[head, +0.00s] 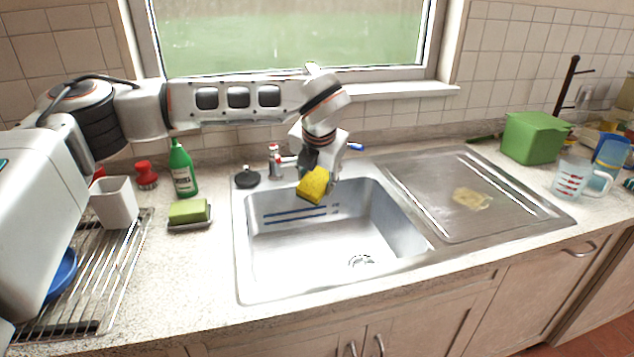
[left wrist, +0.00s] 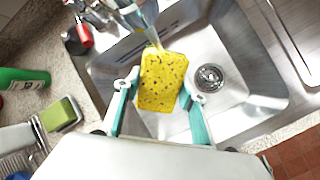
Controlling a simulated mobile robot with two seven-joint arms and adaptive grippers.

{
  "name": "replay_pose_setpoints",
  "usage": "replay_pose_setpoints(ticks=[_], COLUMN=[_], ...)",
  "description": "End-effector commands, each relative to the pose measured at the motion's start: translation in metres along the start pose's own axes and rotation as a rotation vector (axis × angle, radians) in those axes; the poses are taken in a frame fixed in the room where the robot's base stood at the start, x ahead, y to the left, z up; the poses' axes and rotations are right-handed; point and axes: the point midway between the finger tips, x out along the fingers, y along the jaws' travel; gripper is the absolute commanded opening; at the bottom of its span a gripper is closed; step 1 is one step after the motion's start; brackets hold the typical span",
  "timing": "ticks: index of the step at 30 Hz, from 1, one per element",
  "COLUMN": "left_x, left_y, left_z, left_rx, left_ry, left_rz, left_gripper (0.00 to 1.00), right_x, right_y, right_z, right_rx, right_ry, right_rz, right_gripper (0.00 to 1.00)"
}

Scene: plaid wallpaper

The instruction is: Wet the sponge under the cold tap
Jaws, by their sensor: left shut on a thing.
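My left gripper (head: 309,168) is shut on a yellow sponge (head: 313,187) and holds it above the back of the steel sink basin (head: 330,235). In the left wrist view the speckled sponge (left wrist: 160,84) sits between the two teal fingers. The tap spout (left wrist: 133,17) reaches to the sponge's upper edge there; I cannot tell whether water runs from it. In the head view the blue-marked cold tap handle (head: 355,147) is right of my gripper, and the red-marked handle (head: 273,148) is left of it. My arm hides the spout there. My right gripper is not in view.
The basin is empty.

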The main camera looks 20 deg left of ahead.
Motion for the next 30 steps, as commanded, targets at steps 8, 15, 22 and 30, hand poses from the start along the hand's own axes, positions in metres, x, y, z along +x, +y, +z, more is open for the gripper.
replay_pose_setpoints(ticks=[8, 15, 22, 30], left_x=[0.001, 0.001, -0.005, -0.014], left_y=[0.001, 0.001, -0.003, -0.013], left_z=[0.001, 0.001, -0.004, -0.019], left_rx=[0.000, 0.000, 0.001, 0.001], left_ry=[0.000, -0.001, -0.002, -0.002], left_rz=[0.000, 0.000, 0.000, 0.000], left_gripper=[0.24, 0.24, 0.24, 0.24], right_x=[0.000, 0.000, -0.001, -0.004], right_y=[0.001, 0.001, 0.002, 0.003], right_z=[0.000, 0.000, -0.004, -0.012], right_rx=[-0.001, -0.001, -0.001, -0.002], right_ry=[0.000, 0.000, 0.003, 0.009], right_rz=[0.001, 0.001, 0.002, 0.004], right_gripper=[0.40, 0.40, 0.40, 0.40])
